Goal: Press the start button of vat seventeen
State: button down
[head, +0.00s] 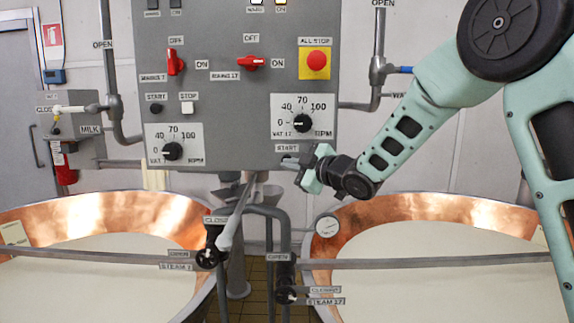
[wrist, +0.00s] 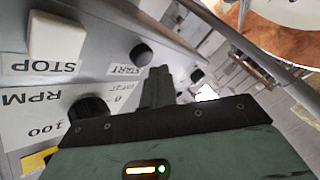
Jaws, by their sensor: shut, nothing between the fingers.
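The grey control panel (head: 225,130) carries two sets of controls. Its right-hand START label (head: 286,148) sits below the right speed dial (head: 302,123); in the head view my gripper (head: 289,162) covers the spot under that label. In the wrist view, which is upside down, a round black start button (wrist: 141,55) stands by a START label (wrist: 125,70), with a white stop button (wrist: 56,36) to its left. My shut, empty gripper (wrist: 158,72) points close beside the black button. I cannot tell whether they touch.
A left START button (head: 156,109) and white STOP button (head: 187,108) sit on the panel's left. A red all-stop button (head: 317,61) is above the right dial. Copper vats (head: 120,215) and (head: 440,215) flank pipes and valve handles below the panel.

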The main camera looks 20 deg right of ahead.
jog(key=shift+s, duration=0.1)
jog(key=shift+s+a+b, duration=0.25)
jog(key=shift+s+b, duration=0.2)
jog(key=shift+s, duration=0.3)
jog(key=shift+s+a+b, duration=0.3)
jog(key=shift+s+b, duration=0.15)
jog(key=shift+s, duration=0.35)
jog(key=shift+s+a+b, duration=0.25)
jog(key=shift+s+b, duration=0.2)
jog(key=shift+s, duration=0.3)
jog(key=s+a+f+m+g+h, duration=0.2)
jog(key=s+a+f+m+g, duration=0.15)
jog(key=s+f, duration=0.3)
jog(key=s+a+f+m+g+h, duration=0.25)
jog(key=s+a+f, duration=0.2)
jog(key=s, duration=0.35)
jog(key=s+f+g+h, duration=0.1)
jog(key=s+f+g, duration=0.3)
jog(key=s, duration=0.9)
jog(key=s+d+f+m+g+h, duration=0.1)
jog(key=s+f+g, duration=0.3)
jog(key=s, duration=0.8)
jog(key=shift+s+f+m+g+h, duration=0.2)
jog(key=shift+s+m+g+h, duration=0.2)
jog(key=shift+g, duration=0.2)
